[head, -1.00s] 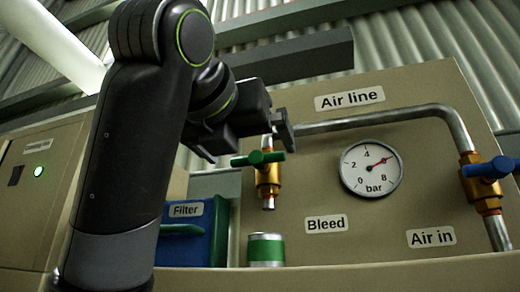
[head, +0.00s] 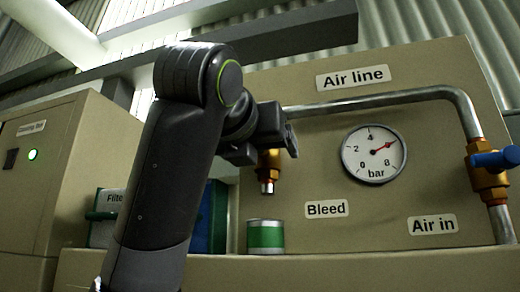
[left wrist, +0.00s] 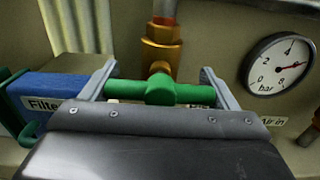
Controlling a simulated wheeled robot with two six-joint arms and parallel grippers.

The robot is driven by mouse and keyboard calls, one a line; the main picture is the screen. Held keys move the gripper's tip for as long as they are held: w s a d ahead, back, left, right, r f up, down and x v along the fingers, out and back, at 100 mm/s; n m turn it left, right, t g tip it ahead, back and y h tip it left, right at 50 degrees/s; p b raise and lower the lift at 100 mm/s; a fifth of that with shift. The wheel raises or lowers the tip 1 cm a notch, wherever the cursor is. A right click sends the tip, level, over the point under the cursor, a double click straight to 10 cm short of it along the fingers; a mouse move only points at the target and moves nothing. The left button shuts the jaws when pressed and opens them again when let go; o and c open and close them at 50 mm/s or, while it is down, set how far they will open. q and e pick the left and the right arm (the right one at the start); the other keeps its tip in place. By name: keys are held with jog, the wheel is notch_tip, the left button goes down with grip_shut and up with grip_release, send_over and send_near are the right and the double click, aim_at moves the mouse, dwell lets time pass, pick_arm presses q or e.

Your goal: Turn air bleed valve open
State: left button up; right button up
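The bleed valve has a brass body (head: 269,163) and shows above the "Bleed" label in the head view. Its green T-handle is hidden there behind my left gripper (head: 285,138). In the left wrist view the green handle (left wrist: 160,91) lies crosswise in front of the brass body (left wrist: 161,48). My left gripper (left wrist: 158,70) is open, with one finger at each end of the handle. I cannot tell whether the fingers touch it. My right gripper is not in view.
A pressure gauge (head: 374,153) reads between 4 and 8 bar. A blue-handled Air in valve (head: 490,170) is at the right. A green-banded can (head: 265,237) stands below the bleed outlet. A blue Filter box (left wrist: 60,90) is at the left.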

pick_arm(q)
jog(key=shift+c, duration=1.2)
